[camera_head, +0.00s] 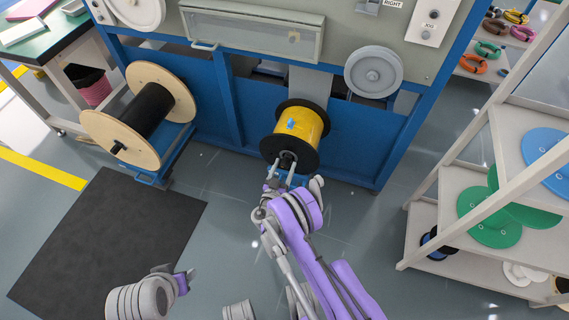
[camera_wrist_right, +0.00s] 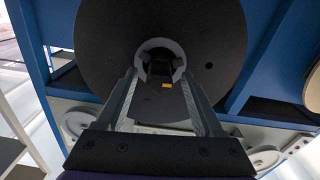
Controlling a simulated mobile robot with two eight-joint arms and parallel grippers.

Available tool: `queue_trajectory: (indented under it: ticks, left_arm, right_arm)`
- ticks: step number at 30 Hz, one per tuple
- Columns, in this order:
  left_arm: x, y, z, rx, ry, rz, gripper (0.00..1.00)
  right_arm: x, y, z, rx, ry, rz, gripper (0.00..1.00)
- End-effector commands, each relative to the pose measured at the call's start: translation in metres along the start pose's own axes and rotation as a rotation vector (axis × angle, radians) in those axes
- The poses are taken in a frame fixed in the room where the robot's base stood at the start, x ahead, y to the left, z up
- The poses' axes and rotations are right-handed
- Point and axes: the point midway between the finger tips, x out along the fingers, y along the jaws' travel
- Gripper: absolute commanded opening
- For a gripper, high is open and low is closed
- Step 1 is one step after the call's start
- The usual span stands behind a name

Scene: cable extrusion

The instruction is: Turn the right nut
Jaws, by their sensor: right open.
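The right spool (camera_head: 301,128) has yellow cable between black flanges and sits low in the blue machine frame. The right nut (camera_head: 287,160) is at the centre of its near flange, partly hidden by my gripper. In the right wrist view the flange (camera_wrist_right: 100,50) fills the upper middle, with the dark nut and shaft end (camera_wrist_right: 160,68) at its centre. My right gripper (camera_head: 285,168) is open, its two fingers (camera_wrist_right: 160,85) reaching to either side of the nut. Contact cannot be told. My left gripper (camera_head: 186,279) is low at the left, far from the spools; its jaws are unclear.
A wooden-flanged spool (camera_head: 175,90) with black cable stands to the left. A dark mat (camera_head: 110,240) lies on the floor. A shelf rack (camera_head: 450,185) with green and blue reels stands at the right. Floor between the machine and rack is clear.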

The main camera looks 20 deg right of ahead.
Motion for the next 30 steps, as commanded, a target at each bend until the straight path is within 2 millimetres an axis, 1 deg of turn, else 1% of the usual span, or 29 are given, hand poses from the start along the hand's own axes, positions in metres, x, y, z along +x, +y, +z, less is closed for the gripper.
queue_trajectory:
  ticks: [2,3,8,12,14,15,23,30]
  left_arm:
    - [0.0001,0.0000,0.0002,0.000,0.000,0.000,0.50]
    - [0.0001,0.0000,0.0002,0.000,0.000,0.000,0.50]
    - [0.0002,0.0000,0.0002,0.000,0.000,0.000,0.50]
    - [0.0001,0.0000,0.0001,0.000,0.000,0.000,0.50]
    - [0.0001,0.0000,0.0001,0.000,0.000,0.000,0.50]
    - [0.0001,0.0000,0.0001,0.000,0.000,0.000,0.50]
    - [0.0012,0.0000,0.0004,0.000,0.000,0.000,0.50]
    - [0.0086,0.0000,0.0026,0.000,-0.003,0.000,0.50]
  right_arm:
    - [0.0000,0.0000,0.0001,0.000,0.000,0.000,0.69]
    - [0.0000,0.0000,0.0001,0.000,0.000,0.000,0.67]
    - [0.0000,-0.0001,0.0001,0.000,0.000,0.000,0.39]
    - [0.0000,0.0000,0.0000,0.000,0.000,0.000,0.13]
    - [0.0000,0.0000,0.0000,0.000,0.000,0.000,0.03]
    - [0.0000,0.0000,0.0000,0.000,0.000,0.000,0.00]
    - [0.0001,0.0000,0.0001,-0.012,0.000,0.000,0.00]
    - [0.0003,-0.0003,0.0011,-0.101,0.000,0.000,0.00]
